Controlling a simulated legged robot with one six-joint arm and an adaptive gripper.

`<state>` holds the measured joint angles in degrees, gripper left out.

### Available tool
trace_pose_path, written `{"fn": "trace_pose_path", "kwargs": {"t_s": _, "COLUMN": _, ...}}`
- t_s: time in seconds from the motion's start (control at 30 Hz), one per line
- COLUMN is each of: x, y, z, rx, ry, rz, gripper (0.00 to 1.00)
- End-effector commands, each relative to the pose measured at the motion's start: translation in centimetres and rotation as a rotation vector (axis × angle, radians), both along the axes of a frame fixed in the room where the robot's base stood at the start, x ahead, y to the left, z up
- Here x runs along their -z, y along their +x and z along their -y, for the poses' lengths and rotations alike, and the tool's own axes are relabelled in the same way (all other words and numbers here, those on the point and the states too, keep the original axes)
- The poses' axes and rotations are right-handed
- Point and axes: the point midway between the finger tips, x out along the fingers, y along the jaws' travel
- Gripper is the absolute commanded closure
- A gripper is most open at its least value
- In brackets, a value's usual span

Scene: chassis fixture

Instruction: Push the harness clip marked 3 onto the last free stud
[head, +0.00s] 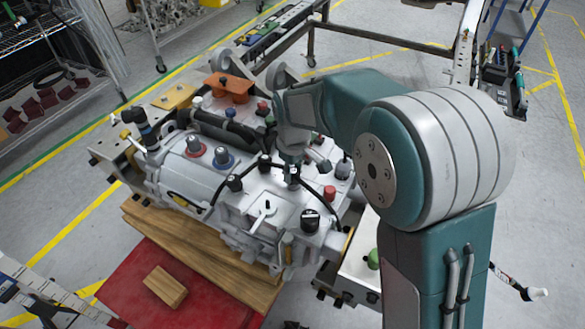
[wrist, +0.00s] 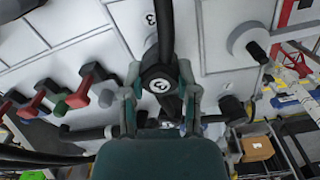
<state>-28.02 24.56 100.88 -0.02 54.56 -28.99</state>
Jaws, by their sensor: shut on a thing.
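The black harness clip marked 3 (wrist: 158,86) sits between the two fingers of my gripper (wrist: 159,78) in the wrist view, with its number facing the camera. The gripper is shut on it. In the head view my gripper (head: 291,178) is over the top of the light grey chassis unit (head: 270,203). The stud under the clip is hidden, so I cannot tell whether the clip touches it.
Black clips (head: 265,162) and (head: 235,184) sit along the harness left of my gripper. A red cap (head: 329,192) and a black knob (head: 309,220) stand close by. Red and green fittings (wrist: 80,93) rise at left in the wrist view. A wooden block (head: 166,286) lies on red below.

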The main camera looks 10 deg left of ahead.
Motion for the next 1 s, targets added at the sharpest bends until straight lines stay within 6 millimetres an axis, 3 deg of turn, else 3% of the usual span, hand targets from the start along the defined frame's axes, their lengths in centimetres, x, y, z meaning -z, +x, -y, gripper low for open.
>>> {"fn": "trace_pose_path", "kwargs": {"t_s": 1.0, "x": 1.3, "y": 0.0, "z": 0.0, "rx": 0.000, "ry": -0.001, "rz": -0.002, "gripper": 0.85}}
